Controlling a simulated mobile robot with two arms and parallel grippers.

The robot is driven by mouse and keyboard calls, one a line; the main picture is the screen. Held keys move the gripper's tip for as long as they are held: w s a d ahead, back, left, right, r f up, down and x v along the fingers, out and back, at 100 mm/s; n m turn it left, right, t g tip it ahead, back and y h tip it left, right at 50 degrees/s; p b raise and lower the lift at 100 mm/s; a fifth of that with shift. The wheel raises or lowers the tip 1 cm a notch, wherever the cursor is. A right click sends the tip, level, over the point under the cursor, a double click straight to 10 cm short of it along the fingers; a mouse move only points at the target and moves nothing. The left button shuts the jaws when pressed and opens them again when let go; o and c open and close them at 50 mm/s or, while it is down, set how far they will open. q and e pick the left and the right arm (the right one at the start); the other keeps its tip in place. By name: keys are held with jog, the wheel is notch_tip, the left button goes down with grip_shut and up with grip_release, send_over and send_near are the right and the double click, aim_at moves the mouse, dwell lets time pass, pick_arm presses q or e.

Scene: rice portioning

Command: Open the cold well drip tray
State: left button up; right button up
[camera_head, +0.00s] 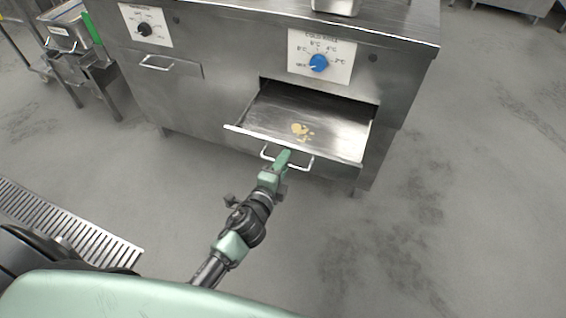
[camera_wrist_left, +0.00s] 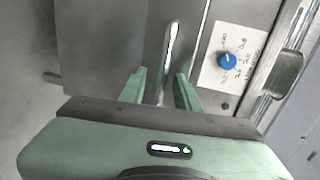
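The cold well drip tray (camera_head: 335,115) is a steel drawer pulled out of the cabinet front, below the blue cold well dial (camera_head: 318,63). Pale yellow bits (camera_head: 301,130) lie on its floor. Its front bears a bar handle (camera_head: 306,166), which also shows in the left wrist view (camera_wrist_left: 170,50). My left gripper (camera_head: 284,156) is at this handle. In the left wrist view its green fingers (camera_wrist_left: 161,80) stand apart on either side of the bar, with a visible gap on the left side. My right gripper is not in view.
A closed drawer with a handle (camera_head: 157,63) is at the left of the cabinet, under a black dial (camera_head: 145,30). A floor grate (camera_head: 65,222) lies at lower left. A steel stand with a pan (camera_head: 66,30) is at upper left. The floor at right is clear.

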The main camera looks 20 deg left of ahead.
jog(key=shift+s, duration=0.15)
pick_arm(q)
jog(key=s+r, duration=0.1)
jog(key=s, duration=0.6)
jog(key=shift+s+r, duration=0.3)
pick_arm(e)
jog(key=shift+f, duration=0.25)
pick_arm(q)
jog(key=shift+a, duration=0.1)
